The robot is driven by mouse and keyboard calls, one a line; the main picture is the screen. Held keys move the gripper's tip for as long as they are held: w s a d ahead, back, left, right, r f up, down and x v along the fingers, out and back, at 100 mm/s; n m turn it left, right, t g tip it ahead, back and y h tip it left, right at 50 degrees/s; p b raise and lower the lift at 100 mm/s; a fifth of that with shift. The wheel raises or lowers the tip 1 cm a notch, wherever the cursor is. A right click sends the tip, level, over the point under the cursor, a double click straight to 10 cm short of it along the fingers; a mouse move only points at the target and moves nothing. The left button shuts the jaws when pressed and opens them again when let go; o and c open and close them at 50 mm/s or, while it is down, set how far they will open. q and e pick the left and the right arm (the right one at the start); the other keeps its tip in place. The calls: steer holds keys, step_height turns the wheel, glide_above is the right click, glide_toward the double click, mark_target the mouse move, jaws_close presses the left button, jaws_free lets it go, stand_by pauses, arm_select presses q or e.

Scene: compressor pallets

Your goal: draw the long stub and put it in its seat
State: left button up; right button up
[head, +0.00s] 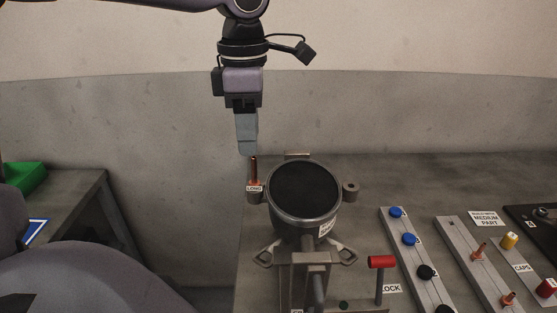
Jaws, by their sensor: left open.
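The long stub (254,169) is a thin copper-coloured rod. It stands upright in a small holder labelled LONG, on the left side of a dark round-topped compressor (305,190). My left gripper (247,152) points straight down just above the stub's top. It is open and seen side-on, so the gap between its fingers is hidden. I cannot tell whether the fingertips touch the stub or sit behind it. A small round fitting with a hole (351,188) is on the compressor's right side. I cannot tell which place is the seat. My right gripper is not in view.
A red-handled lever (382,262) stands near the LOCK label. Grey rails to the right hold blue and black caps (396,212) and copper stubs (479,251). Yellow and red caps (509,241) lie farther right. A green bin (22,178) sits on the left table.

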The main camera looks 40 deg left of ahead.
mark_target(255, 182)
arm_select(q)
steer(key=shift+w+r, duration=0.1)
steer(key=shift+w, duration=0.4)
steer(key=shift+s, duration=0.3)
steer(key=shift+f, duration=0.6)
step_height(255, 182, down, 7)
steer(key=b, duration=0.5)
steer(key=shift+w, duration=0.1)
steer(key=shift+f+b, duration=0.4)
steer(key=shift+f, duration=0.05)
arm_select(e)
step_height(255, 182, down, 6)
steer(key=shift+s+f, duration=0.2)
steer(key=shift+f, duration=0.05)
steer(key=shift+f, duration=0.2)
